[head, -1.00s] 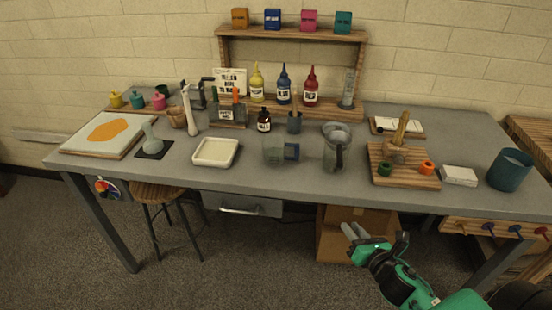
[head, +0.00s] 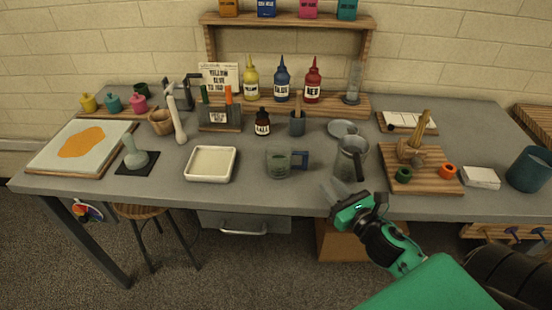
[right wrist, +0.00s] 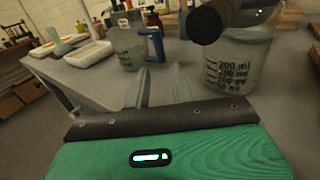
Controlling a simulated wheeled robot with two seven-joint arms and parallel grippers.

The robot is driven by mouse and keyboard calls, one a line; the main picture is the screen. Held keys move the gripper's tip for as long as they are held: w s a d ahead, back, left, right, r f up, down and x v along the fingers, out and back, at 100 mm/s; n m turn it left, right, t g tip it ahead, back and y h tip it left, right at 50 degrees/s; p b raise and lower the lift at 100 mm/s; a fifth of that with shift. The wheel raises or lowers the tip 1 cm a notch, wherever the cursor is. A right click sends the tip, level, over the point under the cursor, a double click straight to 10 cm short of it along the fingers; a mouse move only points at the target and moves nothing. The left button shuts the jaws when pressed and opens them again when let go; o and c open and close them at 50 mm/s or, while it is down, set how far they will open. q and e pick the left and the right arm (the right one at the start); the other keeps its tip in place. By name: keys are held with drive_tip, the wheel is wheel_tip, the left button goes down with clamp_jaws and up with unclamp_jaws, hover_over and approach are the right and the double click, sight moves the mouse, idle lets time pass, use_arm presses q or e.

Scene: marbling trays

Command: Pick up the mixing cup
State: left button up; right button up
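A clear cup with a blue handle (head: 278,163) stands upright on the table, its handle to the right; it looks like the mixing cup. In the right wrist view this cup (right wrist: 127,50) is beyond my fingers, slightly left. A larger clear graduated jug (head: 348,160) with a dark handle stands to its right. The jug (right wrist: 243,70) fills the upper right of the wrist view, its handle end close to the camera. My right gripper (head: 330,194) is open and empty at the table's front edge, right of and nearer than the cup. My left gripper is not in view.
A white tray (head: 210,178) lies left of the cup. A wooden board (head: 425,186) with small pots is right of the jug. A dark dropper bottle (head: 262,125) and a grey holder (head: 297,125) stand behind. The tabletop just in front of the cup is clear.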

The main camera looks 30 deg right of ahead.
sight(307, 160)
drive_tip(key=shift+w+r, duration=0.3)
drive_tip(key=shift+w, duration=0.2)
drive_tip(key=w+p, duration=0.1)
drive_tip(key=w, duration=0.5)
drive_tip(key=shift+a+f, duration=0.1)
drive_tip(key=shift+w+p, duration=0.35)
drive_tip(key=shift+w, duration=0.2)
drive_tip(key=w, duration=0.2)
drive_tip(key=w+p, duration=0.1)
drive_tip(key=shift+a+r, duration=0.2)
drive_tip(key=shift+r, duration=0.1)
drive_tip(key=shift+w+f, duration=0.1)
drive_tip(key=shift+w, duration=0.45)
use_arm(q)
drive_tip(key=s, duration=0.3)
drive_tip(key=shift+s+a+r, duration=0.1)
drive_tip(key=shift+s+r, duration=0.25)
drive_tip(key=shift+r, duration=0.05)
use_arm(e)
clamp_jaws()
